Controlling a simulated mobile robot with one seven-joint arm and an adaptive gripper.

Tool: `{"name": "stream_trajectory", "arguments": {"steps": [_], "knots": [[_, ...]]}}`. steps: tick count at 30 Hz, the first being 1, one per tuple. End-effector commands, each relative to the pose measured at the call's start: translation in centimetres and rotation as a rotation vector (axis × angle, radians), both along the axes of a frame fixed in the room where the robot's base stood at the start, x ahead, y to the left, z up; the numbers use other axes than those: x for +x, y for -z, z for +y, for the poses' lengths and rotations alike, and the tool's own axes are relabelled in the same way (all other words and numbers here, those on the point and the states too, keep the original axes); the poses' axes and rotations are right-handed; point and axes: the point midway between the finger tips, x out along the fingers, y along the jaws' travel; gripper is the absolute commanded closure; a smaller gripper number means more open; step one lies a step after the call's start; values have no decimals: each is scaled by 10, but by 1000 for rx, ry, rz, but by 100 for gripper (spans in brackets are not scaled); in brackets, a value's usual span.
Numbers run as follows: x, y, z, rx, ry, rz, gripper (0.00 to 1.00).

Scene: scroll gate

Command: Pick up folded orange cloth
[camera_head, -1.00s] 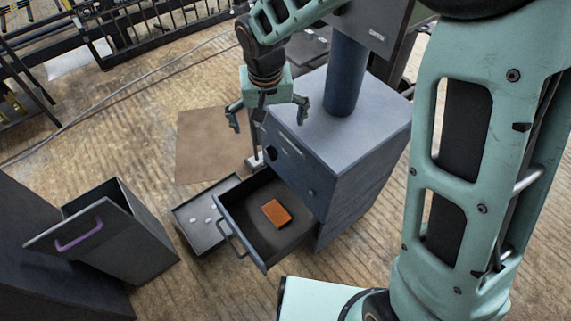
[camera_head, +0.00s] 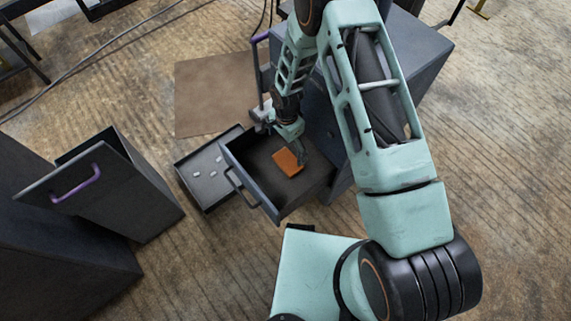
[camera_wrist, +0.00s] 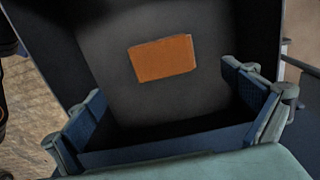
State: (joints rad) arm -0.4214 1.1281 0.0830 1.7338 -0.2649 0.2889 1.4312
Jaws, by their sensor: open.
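The folded orange cloth (camera_head: 287,163) lies flat on the floor of the open drawer (camera_head: 239,185) in the head view. It looks like a small orange rectangle. In the wrist view the cloth (camera_wrist: 162,58) lies on the dark drawer bottom, beyond the fingers and roughly midway between them. My gripper (camera_head: 291,146) is over the drawer, close to the cloth. In the wrist view my gripper (camera_wrist: 165,110) is open and empty, with one finger at each side. I cannot tell its exact height above the cloth.
A shallow tray (camera_head: 189,186) with small pale pieces sits left of the drawer. The cabinet (camera_head: 424,50) stands behind my arm. Another open drawer with a purple handle (camera_head: 76,186) is at the left. A brown mat (camera_head: 215,90) lies on the floor.

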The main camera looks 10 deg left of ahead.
Motion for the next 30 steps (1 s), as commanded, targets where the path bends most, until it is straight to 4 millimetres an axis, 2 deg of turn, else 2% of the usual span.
{"name": "stream_trajectory", "arguments": {"steps": [9,17,24,30], "knots": [[-1,47,-2,-2,9,3,0],[2,68,-3,-1,8,2,0],[7,103,-7,-1,9,2,0],[8,111,-7,-1,7,1,0]]}}
